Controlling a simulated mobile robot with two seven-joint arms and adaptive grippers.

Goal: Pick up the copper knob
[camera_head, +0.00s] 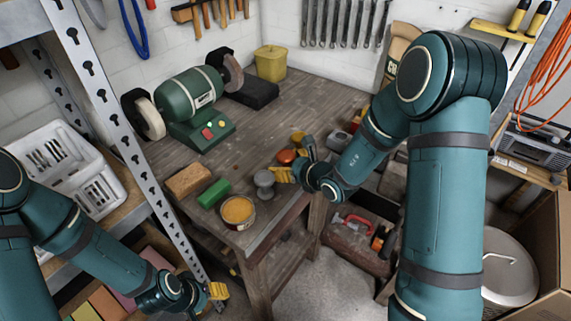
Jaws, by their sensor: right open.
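The copper knob (286,157) is a small, rounded, orange-brown piece on the workbench near its right front edge. My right gripper (291,157) is open, with one yellow fingertip behind the knob and the other in front of it in the picture. The knob shows between the fingertips; I cannot tell if either touches it. My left gripper (218,291) is low at the bottom left, beside the bench and away from the knob; its yellow tip shows, but not whether it is open.
A grey metal knob (264,182) stands close to the front fingertip. An open tin with orange contents (238,211), a green block (213,193) and a brown block (189,180) lie along the front edge. A green bench grinder (192,104) stands behind. The bench's middle is clear.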

